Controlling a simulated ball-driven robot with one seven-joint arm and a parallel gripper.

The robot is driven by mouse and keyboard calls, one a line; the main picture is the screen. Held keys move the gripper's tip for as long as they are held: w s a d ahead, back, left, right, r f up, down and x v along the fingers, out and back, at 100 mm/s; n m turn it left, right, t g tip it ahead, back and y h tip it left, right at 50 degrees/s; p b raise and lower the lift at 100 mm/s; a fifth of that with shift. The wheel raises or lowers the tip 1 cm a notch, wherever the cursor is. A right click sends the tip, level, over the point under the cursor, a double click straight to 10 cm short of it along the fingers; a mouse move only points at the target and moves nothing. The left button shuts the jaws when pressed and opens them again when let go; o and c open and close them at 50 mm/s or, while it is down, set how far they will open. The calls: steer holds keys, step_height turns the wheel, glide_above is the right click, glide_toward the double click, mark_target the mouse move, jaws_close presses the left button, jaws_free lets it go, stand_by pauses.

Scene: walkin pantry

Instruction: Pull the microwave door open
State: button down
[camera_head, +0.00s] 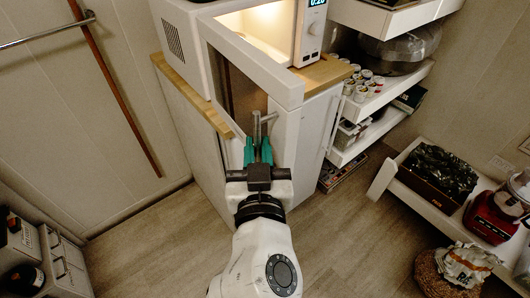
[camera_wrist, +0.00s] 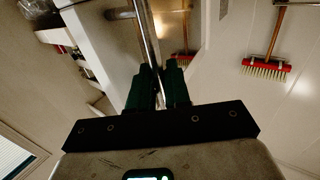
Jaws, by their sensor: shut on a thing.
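The white microwave (camera_head: 311,38) stands on a wooden-topped cabinet, its inside lit and its display glowing. Its door (camera_head: 262,66) stands partly open, swung out toward me, with its white top edge and a dark panel showing. The metal bar handle (camera_head: 257,128) is on the door's outer side; in the wrist view the handle (camera_wrist: 147,40) runs down between my fingers. My gripper (camera_head: 258,150), with green fingers, is shut on the handle.
White shelves (camera_head: 385,98) with jars and a large pot are right of the cabinet (camera_head: 307,135). A low bench (camera_head: 410,182) at the right holds a dark crate and a red appliance (camera_head: 492,212). Floor (camera_head: 150,240) at the left is clear. Brooms (camera_wrist: 268,68) show in the wrist view.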

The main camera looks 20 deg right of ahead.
steer(key=shift+a+r, duration=0.1)
steer(key=shift+a, duration=0.25)
steer(key=shift+w, duration=0.1)
steer(key=c, duration=1.3)
jaws_free()
steer(key=shift+w+h, duration=0.1)
steer(key=shift+h, duration=0.2)
steer(key=b+v, duration=0.2)
steer(key=v, duration=0.9)
steer(key=shift+d, duration=0.1)
